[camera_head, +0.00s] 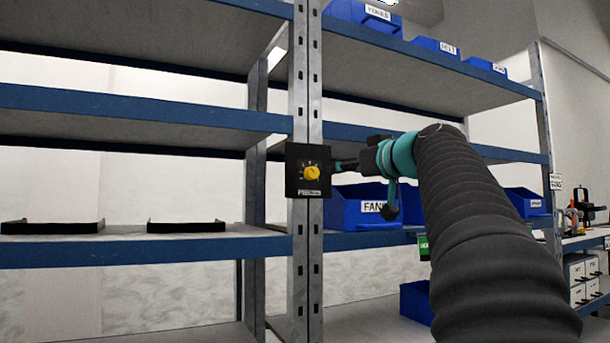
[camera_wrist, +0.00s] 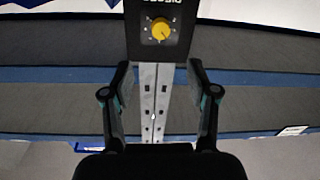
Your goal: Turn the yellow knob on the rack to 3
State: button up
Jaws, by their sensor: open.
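The yellow knob (camera_head: 311,173) sits on a black panel (camera_head: 296,186) fixed to the rack's metal upright. Small marks ring the knob, but they are too small to read. In the wrist view the knob (camera_wrist: 161,29) shows near the top centre, on the black panel (camera_wrist: 137,42), which appears upside down. My gripper (camera_head: 342,166) is just right of the panel in the head view. In the wrist view my gripper (camera_wrist: 160,75) has its two fingers spread wide with nothing between them. The knob lies beyond the fingertips, apart from them.
The rack's metal upright (camera_head: 300,90) carries blue-edged shelves on both sides. A blue bin (camera_head: 350,212) stands on the shelf right of the upright, behind my arm. Two low black trays (camera_head: 186,227) (camera_head: 52,228) lie on the left shelf. The space before the panel looks clear.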

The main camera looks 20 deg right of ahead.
aim_at(315, 173)
jog(key=w+p, duration=0.1)
jog(key=w, duration=0.3)
jog(key=w+a+p, duration=0.1)
jog(key=w, duration=0.3)
jog(key=w+p, duration=0.1)
jog(key=w, duration=0.3)
jog(key=shift+w+a, duration=0.15)
jog(key=shift+w, duration=0.1)
grip_shut()
